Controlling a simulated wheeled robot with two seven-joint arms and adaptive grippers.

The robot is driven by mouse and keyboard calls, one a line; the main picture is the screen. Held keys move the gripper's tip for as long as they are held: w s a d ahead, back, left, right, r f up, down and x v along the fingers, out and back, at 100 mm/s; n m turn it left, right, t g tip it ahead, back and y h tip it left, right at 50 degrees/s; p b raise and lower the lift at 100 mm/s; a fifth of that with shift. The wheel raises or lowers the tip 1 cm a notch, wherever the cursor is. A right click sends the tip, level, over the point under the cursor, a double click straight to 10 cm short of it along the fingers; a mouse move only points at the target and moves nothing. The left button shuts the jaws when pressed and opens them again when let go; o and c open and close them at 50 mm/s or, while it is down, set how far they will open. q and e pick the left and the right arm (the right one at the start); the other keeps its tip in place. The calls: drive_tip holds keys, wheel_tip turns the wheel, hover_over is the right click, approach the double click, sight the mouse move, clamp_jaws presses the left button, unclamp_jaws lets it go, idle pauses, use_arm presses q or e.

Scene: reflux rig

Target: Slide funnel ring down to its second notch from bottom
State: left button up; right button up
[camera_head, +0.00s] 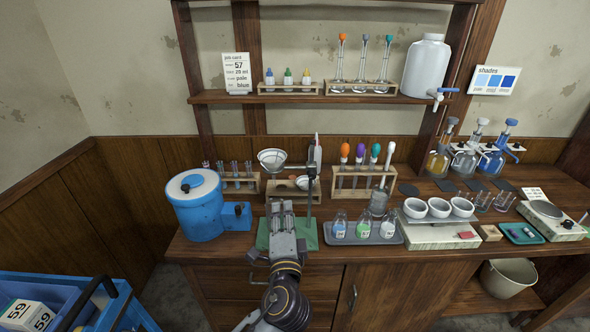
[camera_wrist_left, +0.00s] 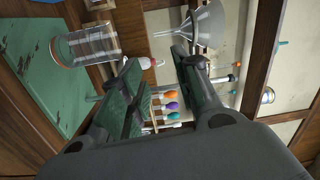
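The clear funnel (camera_head: 272,158) sits high beside the dark upright rod (camera_head: 310,192). A short dark arm joins it to a clamp near the rod's top. The ring and the rod's notches are too small to make out. My left gripper (camera_head: 283,206) is in front of and below the funnel, above the green mat (camera_head: 307,236). In the left wrist view, the gripper (camera_wrist_left: 156,60) is open and empty, its fingers apart. The funnel (camera_wrist_left: 210,25) shows beyond one finger, and a glass beaker (camera_wrist_left: 88,45) stands at the mat beyond the other. My right gripper is not in view.
A blue drum (camera_head: 196,208) stands left of the mat. A tray (camera_head: 352,238) with several small bottles lies close on the right. Racks with tubes (camera_head: 236,180) and coloured droppers (camera_head: 360,170) stand behind. A shelf (camera_head: 310,97) runs above.

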sight(296, 168)
use_arm(q)
drive_tip(key=d+r+m+t, duration=0.1)
drive_tip(key=r, duration=0.1)
drive_tip(key=s+d+r+m+h, duration=0.1)
drive_tip(key=d, duration=0.1)
drive_tip(key=shift+d+r+t, duration=0.1)
drive_tip(key=shift+r+t, duration=0.3)
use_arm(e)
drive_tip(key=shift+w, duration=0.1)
use_arm(q)
drive_tip(key=shift+w+r+p, duration=0.4)
drive_tip(key=shift+w+r, duration=0.05)
drive_tip(key=shift+w, duration=1.8)
drive_tip(key=shift+w+r+p, duration=0.35)
drive_tip(key=shift+w+r, duration=0.05)
drive_tip(key=shift+w, duration=1.9)
drive_tip(key=shift+w+r+p, duration=0.4)
drive_tip(key=shift+w+r, duration=0.05)
drive_tip(key=shift+w, duration=1.8)
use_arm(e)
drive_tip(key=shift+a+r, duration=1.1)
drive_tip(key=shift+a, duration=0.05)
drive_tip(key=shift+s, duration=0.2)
